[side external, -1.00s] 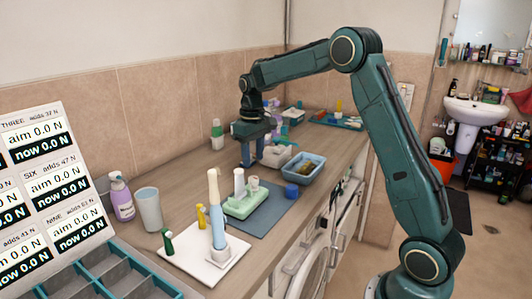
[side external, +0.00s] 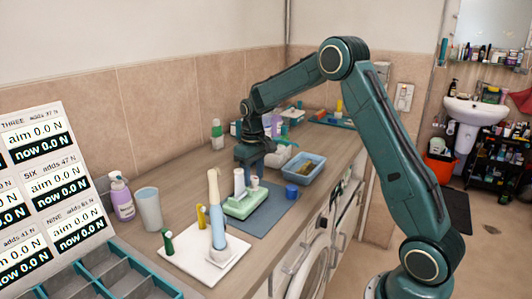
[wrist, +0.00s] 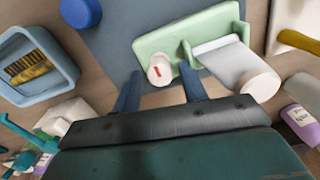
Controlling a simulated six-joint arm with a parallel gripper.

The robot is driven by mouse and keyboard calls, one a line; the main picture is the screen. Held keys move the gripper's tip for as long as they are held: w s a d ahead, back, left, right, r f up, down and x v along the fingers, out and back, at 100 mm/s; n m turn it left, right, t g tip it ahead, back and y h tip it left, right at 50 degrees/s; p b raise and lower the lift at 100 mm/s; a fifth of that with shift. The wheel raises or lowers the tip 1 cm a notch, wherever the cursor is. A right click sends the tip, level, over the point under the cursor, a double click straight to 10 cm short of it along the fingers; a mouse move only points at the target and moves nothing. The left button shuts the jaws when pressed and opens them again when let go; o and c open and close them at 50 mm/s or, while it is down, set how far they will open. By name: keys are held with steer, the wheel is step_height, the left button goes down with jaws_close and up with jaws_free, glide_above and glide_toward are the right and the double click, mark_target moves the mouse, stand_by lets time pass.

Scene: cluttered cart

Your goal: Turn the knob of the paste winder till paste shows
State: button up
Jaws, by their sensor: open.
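The paste winder has a pale green base (side external: 243,205) on a blue-grey mat; it also shows in the wrist view (wrist: 160,36). A white tube (wrist: 237,68) stands up from its base. Beside it is the white round knob (wrist: 157,75) with a red mark on top. My gripper (side external: 256,172) is open and points down just above the knob. In the wrist view the knob appears between the two fingertips (wrist: 161,73), with room on both sides. I cannot tell whether the fingertips have come down level with it. No paste is visible.
A blue tray (side external: 304,167) with a brush-like item and a blue cap (side external: 291,191) lie to the right. A white plate (side external: 195,254) with a tall blue-and-cream holder (side external: 217,220) stands in front. A cup (side external: 148,207) and lilac bottle (side external: 121,198) are at left. Bottles crowd behind.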

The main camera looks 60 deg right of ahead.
stand_by(0.3)
steer(key=shift+r, duration=1.2)
steer(key=n, duration=2)
steer(key=shift+n, duration=0.3)
steer(key=n, duration=0.7)
